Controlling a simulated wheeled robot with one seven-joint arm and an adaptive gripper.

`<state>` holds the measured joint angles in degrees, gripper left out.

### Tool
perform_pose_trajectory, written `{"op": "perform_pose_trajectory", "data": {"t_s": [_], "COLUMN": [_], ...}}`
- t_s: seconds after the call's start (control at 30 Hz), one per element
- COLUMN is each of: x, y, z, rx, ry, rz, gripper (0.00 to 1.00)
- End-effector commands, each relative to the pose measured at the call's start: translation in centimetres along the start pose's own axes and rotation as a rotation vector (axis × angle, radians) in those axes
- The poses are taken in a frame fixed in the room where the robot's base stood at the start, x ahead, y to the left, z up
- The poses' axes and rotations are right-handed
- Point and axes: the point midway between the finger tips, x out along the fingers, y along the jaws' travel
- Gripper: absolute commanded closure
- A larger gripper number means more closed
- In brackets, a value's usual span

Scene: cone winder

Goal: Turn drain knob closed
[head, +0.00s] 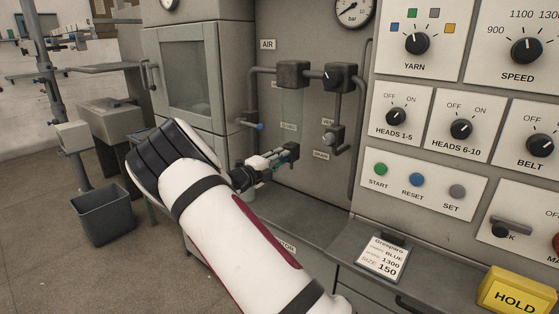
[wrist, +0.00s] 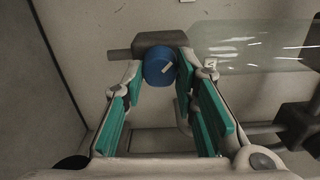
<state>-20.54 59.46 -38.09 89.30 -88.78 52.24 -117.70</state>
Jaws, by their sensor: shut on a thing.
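In the head view the fingers mostly hide the knob.
Dark pipes and valves (head: 340,77) run above and right of my gripper. A blue-tipped valve handle (head: 259,126) juts out to its left. A ledge (head: 300,205) lies below. The switch panel (head: 430,190) stands to the right. A grey bin (head: 103,218) is on the floor.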

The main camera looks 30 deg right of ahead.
Motion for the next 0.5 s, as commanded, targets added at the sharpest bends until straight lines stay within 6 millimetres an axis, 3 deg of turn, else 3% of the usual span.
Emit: {"op": "perform_pose_trajectory", "data": {"t_s": [0.27,0.3,0.37,0.4,0.5], "x": [-0.11,-0.11,-0.11,-0.10,-0.07], "y": [0.17,0.17,0.17,0.15,0.11], "z": [0.11,0.11,0.10,0.10,0.07], "rx": [-0.003,-0.003,-0.003,-0.003,-0.002], "ry": [-0.003,-0.003,-0.003,-0.003,-0.002], "rz": [0.003,0.003,0.003,0.003,0.002], "gripper": [1.00,0.71,0.58,0.53,0.53]}}
